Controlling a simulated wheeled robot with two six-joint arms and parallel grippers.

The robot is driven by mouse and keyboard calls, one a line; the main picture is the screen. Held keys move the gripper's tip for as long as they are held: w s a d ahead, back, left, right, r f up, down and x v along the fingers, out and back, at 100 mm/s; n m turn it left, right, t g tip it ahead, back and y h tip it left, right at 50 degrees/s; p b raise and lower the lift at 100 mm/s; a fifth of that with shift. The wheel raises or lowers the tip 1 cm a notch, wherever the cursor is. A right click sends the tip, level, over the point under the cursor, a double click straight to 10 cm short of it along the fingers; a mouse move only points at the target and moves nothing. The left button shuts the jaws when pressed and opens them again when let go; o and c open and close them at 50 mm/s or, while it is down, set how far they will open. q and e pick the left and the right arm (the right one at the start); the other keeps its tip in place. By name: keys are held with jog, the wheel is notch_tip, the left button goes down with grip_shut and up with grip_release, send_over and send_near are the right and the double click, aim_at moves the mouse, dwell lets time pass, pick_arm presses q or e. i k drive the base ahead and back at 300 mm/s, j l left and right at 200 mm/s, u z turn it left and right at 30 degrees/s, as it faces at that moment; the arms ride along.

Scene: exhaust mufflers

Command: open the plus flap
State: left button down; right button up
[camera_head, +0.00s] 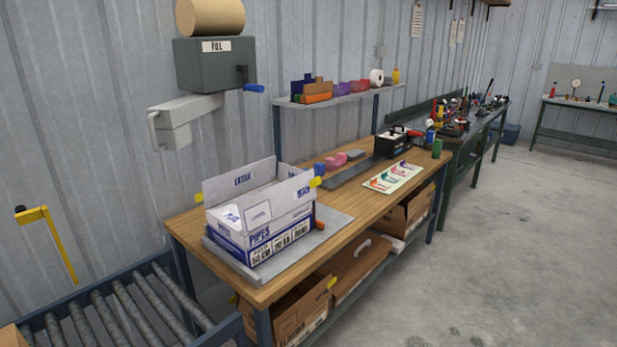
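Another white flap (291,196) with blue print rises at the right. A white panel (232,216) lies slanted at the front left; I cannot tell whether it is a lowered flap. No plus mark is readable, so I cannot tell which flap is the plus one. Neither of my grippers is in view.
A roller conveyor (120,310) lies at the lower left. A grey wall unit (212,65) with a brown roll hangs behind the box. A mat with coloured pieces (394,177) and a black case (391,144) are farther along the wooden bench (370,210). The floor at right is clear.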

aim_at(229, 215)
jog(key=u, duration=1.15)
jog(key=l+u, duration=0.85)
jog(key=k+l+u, duration=0.15)
jog(key=l+u, duration=0.3)
jog(key=k+l+u, duration=0.2)
jog(key=l+u, duration=0.2)
jog(key=l, duration=0.15)
